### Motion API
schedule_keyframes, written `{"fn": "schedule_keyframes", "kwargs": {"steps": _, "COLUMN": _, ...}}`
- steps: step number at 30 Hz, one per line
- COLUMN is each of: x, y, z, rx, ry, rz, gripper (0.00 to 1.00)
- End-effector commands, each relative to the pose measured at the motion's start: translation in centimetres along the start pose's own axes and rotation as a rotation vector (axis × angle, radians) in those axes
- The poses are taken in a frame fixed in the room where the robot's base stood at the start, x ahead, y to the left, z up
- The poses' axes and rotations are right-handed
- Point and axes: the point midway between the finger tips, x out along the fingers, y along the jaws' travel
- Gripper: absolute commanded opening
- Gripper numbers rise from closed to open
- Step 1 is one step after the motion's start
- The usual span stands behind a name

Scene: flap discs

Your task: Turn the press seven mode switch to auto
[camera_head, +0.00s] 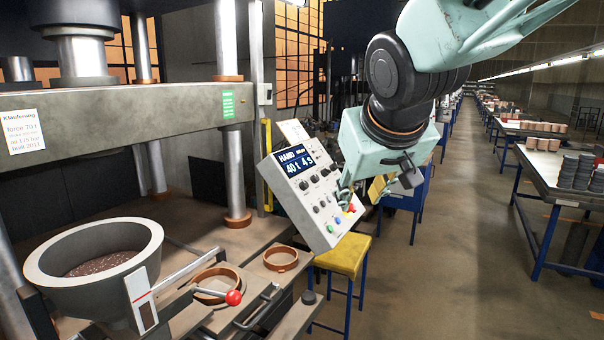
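The press control panel (281,178) is a tilted light-grey box on the right side of the press. Its lit display (295,161) reads HAND, with 40 t 4 s below. Several dark knobs (313,178) sit under the display, with coloured buttons (331,228) lower down. I cannot read the labels, so I cannot tell which knob is the mode switch. My gripper (346,194) is at the panel's right edge, overlapping its lower right part. I cannot tell if it touches the panel. Its fingers are small and partly hidden, and nothing held is clear.
The press's upright columns (233,175) and beam stand left of the panel. A grey bowl (52,262) of granules, copper-coloured rings (281,258) and a red-knobbed lever (233,297) are on the bench. A yellow stool (343,255) stands below the panel. The aisle at right is clear.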

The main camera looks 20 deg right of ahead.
Motion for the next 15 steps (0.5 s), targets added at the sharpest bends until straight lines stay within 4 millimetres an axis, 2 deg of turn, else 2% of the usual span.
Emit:
{"fn": "schedule_keyframes", "kwargs": {"steps": 3, "x": 1.7, "y": 1.2, "z": -3.1, "rx": -0.001, "ry": 0.042, "rz": 0.014, "gripper": 0.32}}
{"fn": "schedule_keyframes", "kwargs": {"steps": 15, "x": 7.3, "y": 4.5, "z": -12.6, "rx": -0.015, "ry": 0.187, "rz": 0.033, "gripper": 0.32}}
